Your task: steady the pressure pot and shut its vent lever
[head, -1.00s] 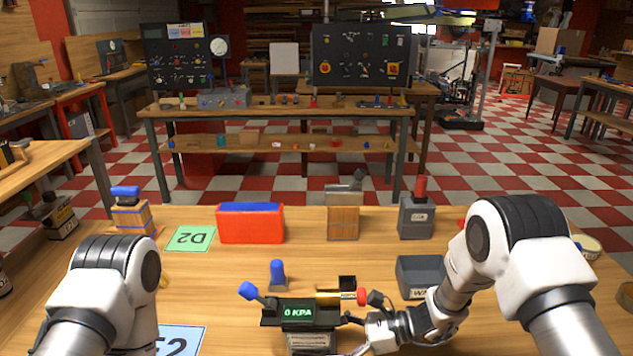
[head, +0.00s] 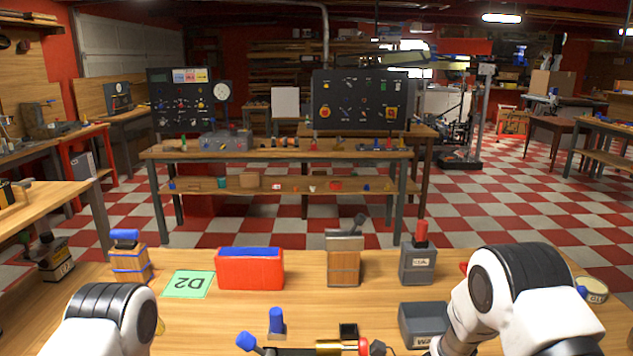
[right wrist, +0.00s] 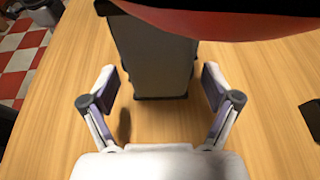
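The device that showed "0 KPA" earlier, seemingly the pressure pot (head: 292,351), is cut off by the bottom edge of the head view; only its dark top shows. A blue-tipped lever (head: 247,341) tilts up and left at its left end. A brass cylinder (head: 334,347) with a red end (head: 364,346) lies at its right. In the right wrist view my right gripper (right wrist: 165,90) is open, its fingers apart on either side of the near end of a grey block-like body (right wrist: 153,60). I cannot tell whether they touch it. My left gripper is out of view.
Behind the pot stand a blue-knobbed piece (head: 277,322) and a small black box (head: 348,330). A grey bin (head: 421,322) is to the right. Along the back are a red box (head: 250,270), a wooden block (head: 344,268) and a grey box (head: 418,263). A green D2 card (head: 188,284) lies left.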

